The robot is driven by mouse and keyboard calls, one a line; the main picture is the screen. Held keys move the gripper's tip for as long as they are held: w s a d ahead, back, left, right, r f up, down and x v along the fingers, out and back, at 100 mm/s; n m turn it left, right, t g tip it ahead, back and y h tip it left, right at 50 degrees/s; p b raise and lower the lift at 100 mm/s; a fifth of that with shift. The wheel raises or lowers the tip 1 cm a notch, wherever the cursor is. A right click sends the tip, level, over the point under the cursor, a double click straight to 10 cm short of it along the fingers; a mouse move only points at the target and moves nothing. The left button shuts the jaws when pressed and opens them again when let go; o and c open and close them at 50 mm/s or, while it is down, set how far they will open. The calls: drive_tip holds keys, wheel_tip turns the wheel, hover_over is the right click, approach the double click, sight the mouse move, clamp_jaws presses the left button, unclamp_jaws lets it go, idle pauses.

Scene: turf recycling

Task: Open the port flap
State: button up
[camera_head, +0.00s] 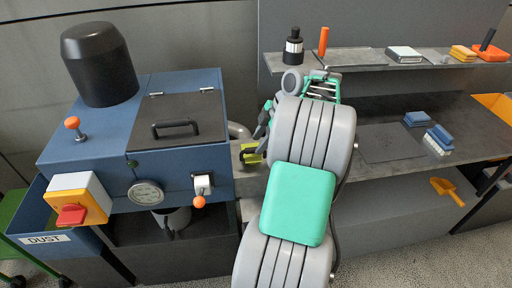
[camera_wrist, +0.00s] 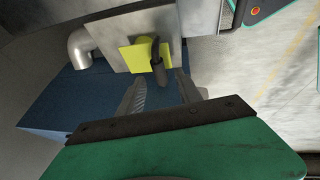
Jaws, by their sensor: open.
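In the wrist view a yellow flap (camera_wrist: 137,55) lies against a grey metal block (camera_wrist: 110,36). A dark, rounded handle (camera_wrist: 158,66) stands out from the flap. My gripper (camera_wrist: 160,78) is open, with one finger on each side of the handle's near end; I cannot tell whether either touches it. In the head view the yellow flap (camera_head: 251,157) shows small at the right side of the blue machine (camera_head: 120,172), partly hidden by my gripper and arm. The flap looks shut against the block.
The machine carries a dark lid (camera_head: 178,108) with a black handle, a black cylinder (camera_head: 98,65) and a red switch (camera_head: 71,215). A grey bent pipe (camera_wrist: 80,48) is beside the flap. A bench (camera_head: 390,150) with blue blocks and a shelf (camera_head: 350,60) stand right.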

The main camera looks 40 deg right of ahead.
sight(254, 148)
drive_tip(key=shift+x, duration=1.55)
drive_tip(key=shift+c, duration=0.3)
clamp_jaws()
